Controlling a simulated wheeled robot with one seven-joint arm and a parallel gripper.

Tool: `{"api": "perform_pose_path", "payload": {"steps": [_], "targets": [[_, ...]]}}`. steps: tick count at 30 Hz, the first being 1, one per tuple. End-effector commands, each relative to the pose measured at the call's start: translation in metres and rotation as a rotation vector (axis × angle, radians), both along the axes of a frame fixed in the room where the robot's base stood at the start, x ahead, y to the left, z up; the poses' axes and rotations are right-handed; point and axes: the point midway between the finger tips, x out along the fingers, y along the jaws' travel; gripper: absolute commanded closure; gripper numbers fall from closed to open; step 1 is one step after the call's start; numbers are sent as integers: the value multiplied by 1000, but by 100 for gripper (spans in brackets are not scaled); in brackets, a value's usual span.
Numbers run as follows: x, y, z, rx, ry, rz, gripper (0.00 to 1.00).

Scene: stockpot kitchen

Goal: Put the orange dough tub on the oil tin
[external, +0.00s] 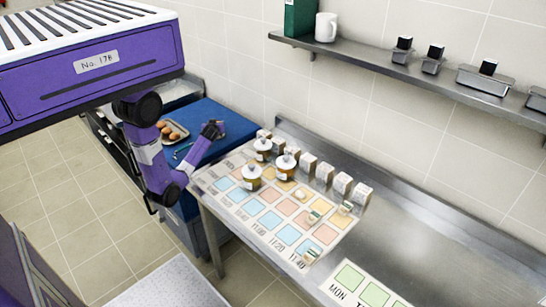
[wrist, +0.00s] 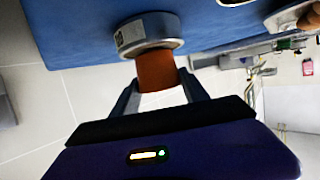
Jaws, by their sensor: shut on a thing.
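My gripper (wrist: 159,76) is shut on an orange-brown piece (wrist: 157,66), which I take to be the orange dough tub, with one finger on each side. A round silver tin (wrist: 160,46) with a pale label and a dark brown end lies against the blue surface in the wrist view. It may be the oil tin. The orange piece meets its rim in the picture; I cannot tell whether they touch or are stacked. In the external view my gripper (external: 212,130) is over the blue worktop; what it holds is too small to make out.
On the blue worktop (external: 220,117) a tray (external: 176,134) with brown eggs lies left of my gripper. To the right, a steel counter (external: 420,235) carries a mat of coloured squares, amber jars (external: 252,176) and several white boxes (external: 325,172). A shelf (external: 400,73) runs above.

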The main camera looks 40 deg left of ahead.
Motion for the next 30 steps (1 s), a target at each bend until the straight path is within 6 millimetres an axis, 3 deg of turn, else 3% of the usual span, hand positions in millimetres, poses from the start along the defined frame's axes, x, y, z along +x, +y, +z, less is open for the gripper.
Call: {"api": "perform_pose_path", "payload": {"steps": [8, 9, 12, 25, 30], "targets": [[0, 0, -3, 1, -1, 0, 92], [0, 0, -4, 0, 0, 0, 46], [0, 0, -2, 0, 0, 0, 26], [0, 0, 4, 0, 0, 0, 26], [-18, -20, 9, 1, -1, -3, 26]]}}
